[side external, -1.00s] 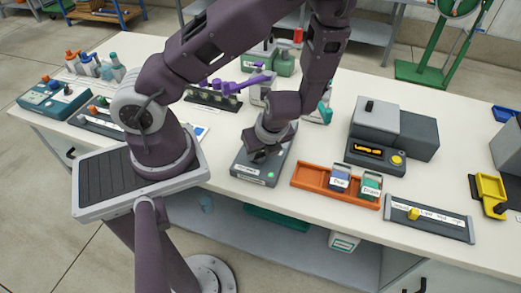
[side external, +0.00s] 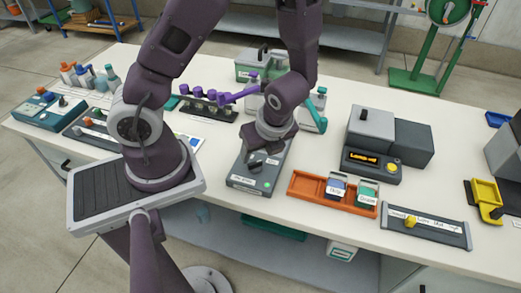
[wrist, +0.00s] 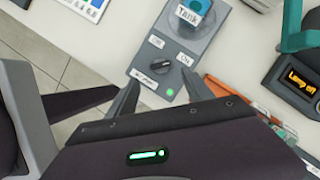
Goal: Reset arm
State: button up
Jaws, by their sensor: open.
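My gripper (side external: 265,150) hangs above a grey control box (side external: 245,182) near the front of the bench. The box has a black knob (side external: 254,164), labels and a lit green lamp. In the wrist view the knob (wrist: 157,42) lies ahead of my open fingertips (wrist: 160,92), apart from them. A blue item labelled "Tank" (wrist: 196,8) is at the box's far end in that view.
An orange tray (side external: 304,190) with labelled blocks is right of the box. Behind it stands a grey unit (side external: 372,128) with a lit orange display. A slider panel (side external: 440,232) lies front right. A rack with purple handles (side external: 208,108) is behind my gripper.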

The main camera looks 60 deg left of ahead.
notch_tip(320, 180, up, 13)
jog(key=n+t+h, duration=0.1)
jog(key=n+t, duration=0.1)
jog(key=n, duration=0.7)
jog(key=s+d+r+n+t+h, duration=0.3)
jog(key=s+d+r+n, duration=0.2)
jog(key=s+r+n, duration=0.3)
notch_tip(320, 180, up, 3)
jog(key=shift+f+n+t+h, duration=0.15)
jog(key=shift+n+t+h, duration=0.15)
jog(key=shift+n, duration=0.3)
